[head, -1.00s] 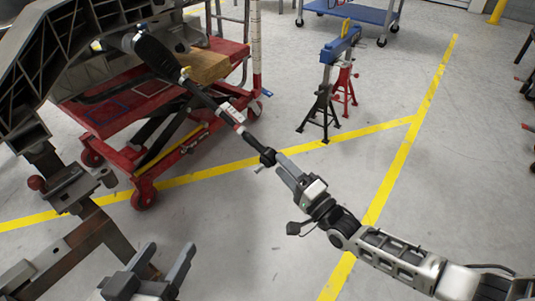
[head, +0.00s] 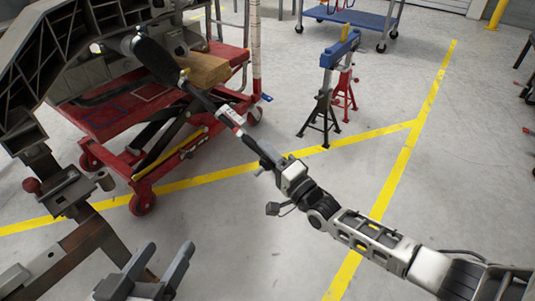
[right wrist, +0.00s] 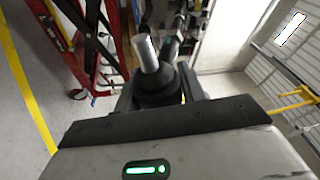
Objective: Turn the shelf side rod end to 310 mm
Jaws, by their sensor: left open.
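The black rod (head: 205,99) runs diagonally down from the chassis structure, with a red and white label (head: 230,115) near its lower part. My right gripper (head: 264,150) is at the rod's lower end, its fingers along both sides of it. In the right wrist view the dark rounded rod end (right wrist: 158,86) with a pale metal cylinder lies between the fingers; whether they press on it cannot be told. The gripper hides most of the rod end in the head view. My left gripper (head: 160,261) is open and empty at the bottom left. No length reading shows.
A red lift cart (head: 143,204) with a wooden block (head: 205,70) stands under the chassis. A brown metal frame (head: 85,242) stands at the left. Jack stands (head: 320,118) and a blue cart (head: 365,17) are farther back.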

